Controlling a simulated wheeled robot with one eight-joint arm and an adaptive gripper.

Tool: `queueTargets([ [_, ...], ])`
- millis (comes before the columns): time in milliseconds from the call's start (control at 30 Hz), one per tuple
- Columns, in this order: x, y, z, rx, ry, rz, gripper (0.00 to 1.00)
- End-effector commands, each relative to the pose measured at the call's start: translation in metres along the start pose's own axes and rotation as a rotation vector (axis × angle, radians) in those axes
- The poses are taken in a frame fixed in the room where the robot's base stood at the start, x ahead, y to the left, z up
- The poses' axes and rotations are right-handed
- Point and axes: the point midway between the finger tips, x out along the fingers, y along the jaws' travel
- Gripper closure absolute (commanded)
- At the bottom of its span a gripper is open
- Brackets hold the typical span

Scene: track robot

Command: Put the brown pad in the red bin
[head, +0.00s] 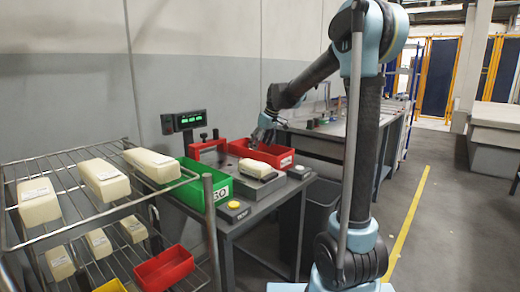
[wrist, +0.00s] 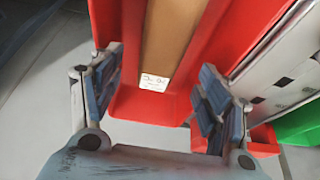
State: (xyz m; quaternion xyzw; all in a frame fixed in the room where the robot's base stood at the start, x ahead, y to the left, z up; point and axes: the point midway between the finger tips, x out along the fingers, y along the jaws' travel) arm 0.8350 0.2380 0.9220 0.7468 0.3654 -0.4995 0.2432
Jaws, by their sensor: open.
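The brown pad (wrist: 177,35), with a white label on its near end, is inside the red bin (wrist: 240,40) in the wrist view. Whether it rests on the bin's floor I cannot tell. The red bin (head: 285,159) stands on the grey workbench in the head view, where the pad cannot be made out. My gripper (wrist: 160,78) is open, its two fingers apart on either side of the pad's near end, with a gap to the pad. In the head view my gripper (head: 264,132) is just above the bin's back left part.
A scale with a white package (head: 257,168) on it stands in front of the bin. A green bin (head: 206,187) and a display (head: 190,120) are to the left. A wire rack (head: 75,230) holds several pale blocks. A dark waste bin (head: 318,225) stands beside the bench.

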Motion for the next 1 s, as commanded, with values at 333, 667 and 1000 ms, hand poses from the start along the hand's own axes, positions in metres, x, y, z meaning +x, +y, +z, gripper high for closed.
queueTargets([
  [333, -0.066, 0.000, 0.001, 0.001, 0.000, 0.000, 0.31],
  [667, -0.097, 0.000, 0.001, 0.001, -0.001, -0.001, 0.31],
  [1000, -0.099, 0.000, 0.001, 0.000, -0.001, -0.001, 0.31],
])
